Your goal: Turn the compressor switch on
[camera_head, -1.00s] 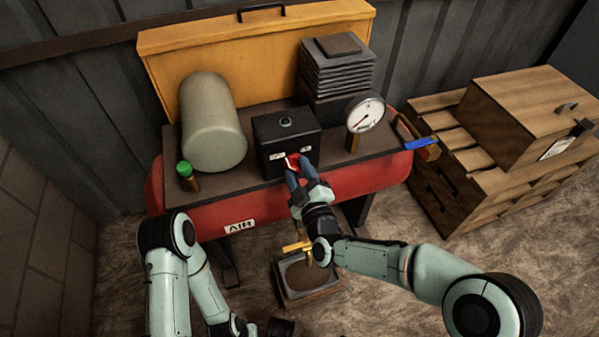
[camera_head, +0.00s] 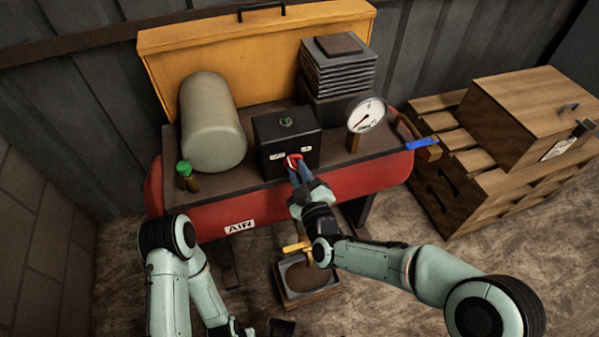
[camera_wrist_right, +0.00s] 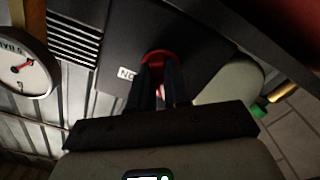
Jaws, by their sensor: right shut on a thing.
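The compressor switch is a red knob (camera_head: 294,161) on the front of a black box (camera_head: 272,137). The box has a white label on each side above the knob. My right gripper (camera_head: 299,172) is at the knob, its fingers shut on it. The right wrist view shows the red knob (camera_wrist_right: 158,57) at the tips of the dark fingers, with the ON label (camera_wrist_right: 126,73) beside it. The fingers hide part of the knob, so its exact setting is unclear. My left arm hangs low at the left; its dark gripper (camera_head: 281,327) is partly cut off by the bottom edge.
A yellow valve (camera_head: 297,247) sits below, above a tray. Wooden crates (camera_head: 520,120) stand at the right.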

